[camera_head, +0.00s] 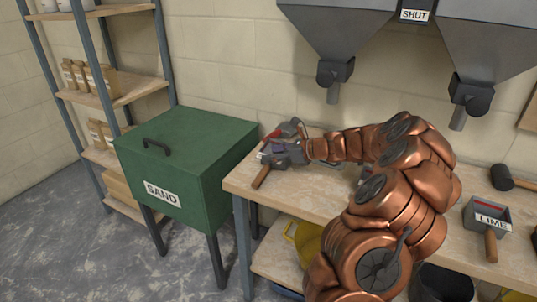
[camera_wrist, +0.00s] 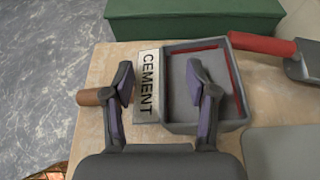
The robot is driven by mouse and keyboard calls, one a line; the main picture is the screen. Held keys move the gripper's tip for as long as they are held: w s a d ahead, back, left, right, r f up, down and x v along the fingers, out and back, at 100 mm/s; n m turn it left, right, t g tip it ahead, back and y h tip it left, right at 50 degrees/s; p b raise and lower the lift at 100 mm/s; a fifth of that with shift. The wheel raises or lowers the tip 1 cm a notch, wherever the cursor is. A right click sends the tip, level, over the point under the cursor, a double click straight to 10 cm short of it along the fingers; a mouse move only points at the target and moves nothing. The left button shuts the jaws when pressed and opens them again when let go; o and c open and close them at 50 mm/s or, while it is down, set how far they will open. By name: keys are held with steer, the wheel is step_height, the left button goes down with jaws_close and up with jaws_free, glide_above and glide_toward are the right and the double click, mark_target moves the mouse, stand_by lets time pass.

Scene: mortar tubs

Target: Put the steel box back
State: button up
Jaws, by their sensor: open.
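A grey steel box (camera_wrist: 181,118) with a CEMENT label (camera_wrist: 148,84) and a wooden handle (camera_wrist: 88,97) sits on the wooden bench in the wrist view. It looks empty, with a red line inside. In the head view my gripper mostly hides it, and its handle (camera_head: 261,177) shows near the bench's left end. My gripper (camera_wrist: 162,82) is open above the box. One finger is by the label and handle, the other over the box's inside. I cannot tell whether either touches it. A second steel box (camera_head: 487,215), labelled LIME, stands farther right on the bench.
The green SAND bin (camera_head: 187,160) stands left of the bench (camera_head: 240,185). A black-headed mallet (camera_head: 502,177) lies near the LIME box. Grey hoppers (camera_head: 345,30) with spouts hang above the bench.

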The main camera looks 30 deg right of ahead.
steer(key=v, duration=1)
steer(key=s+a+r+n+g+y, duration=0.2)
steer(key=a+n+g, duration=0.5)
steer(key=a, duration=1.2)
steer(key=s+a+f+n+g+h, duration=0.1)
steer(key=s+a+n+g, duration=0.1)
steer(key=s+a+n, duration=0.85)
steer(key=s+a+f+n+g+h, duration=0.2)
steer(key=s+a+n, duration=0.1)
steer(key=s, duration=0.3)
steer(key=s+a+f+n+g+h, duration=0.1)
steer(key=s+a+n+g+h, duration=0.15)
steer(key=s, duration=0.35)
steer(key=s+d+f+n+h, duration=0.1)
steer(key=s+d+n, duration=0.1)
steer(key=s, duration=0.3)
steer(key=s+d+f+n+h, duration=0.1)
steer(key=s+d+n+h, duration=0.1)
steer(key=s+n, duration=0.2)
steer(key=shift+s+d+f+n, duration=0.3)
steer(key=shift+s+d, duration=0.1)
steer(key=shift+s, duration=0.65)
steer(key=shift+h, duration=0.25)
